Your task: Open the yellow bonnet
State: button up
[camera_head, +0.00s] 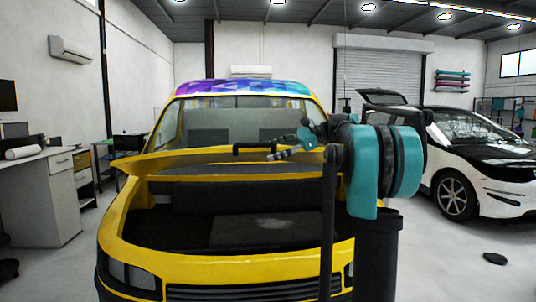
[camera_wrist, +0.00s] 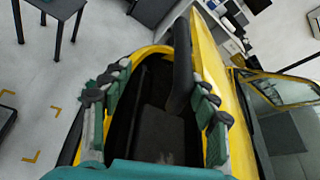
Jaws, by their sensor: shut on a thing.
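The yellow bonnet (camera_head: 200,154) is raised on the yellow car and shows nearly edge-on in the head view, with the dark front bay open below it. In the wrist view, the bonnet (camera_wrist: 213,60) is a yellow panel on the right of the bay. A black handle (camera_head: 236,149) stands on the bonnet. My gripper (camera_head: 280,154) is at the handle's right end. In the wrist view, the handle (camera_wrist: 182,62) runs down between the fingers of my gripper (camera_wrist: 158,100), which is shut on it. The exact finger contact is hard to see.
The open front bay (camera_head: 235,232) lies below the bonnet, behind the yellow front edge (camera_head: 235,268). A white and black car (camera_head: 490,170) stands at the right. A desk (camera_head: 50,195) is at the left.

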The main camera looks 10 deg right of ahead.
jog(key=v, duration=1.3)
dwell(0.9)
jog(key=shift+r, duration=0.1)
jog(key=s+a+f+n+h, duration=0.2)
jog(key=s+a+f, duration=0.1)
jog(key=f, duration=0.6)
jog(key=s+a+f+n+h, duration=0.2)
jog(key=s+a+f, duration=0.15)
jog(key=f, duration=0.55)
jog(key=s+a+f+n+h, duration=0.15)
jog(key=s+f, duration=0.25)
jog(key=f, duration=0.5)
jog(key=s+d+f+n+t+h, duration=0.1)
jog(key=s+f+n+h, duration=0.7)
jog(key=s+f, duration=1.3)
notch_tip(320, 180, down, 4)
jog(key=shift+s+d+f+n+t, duration=0.15)
jog(key=shift+d+n+t, duration=0.15)
jog(key=shift+d+n, duration=0.3)
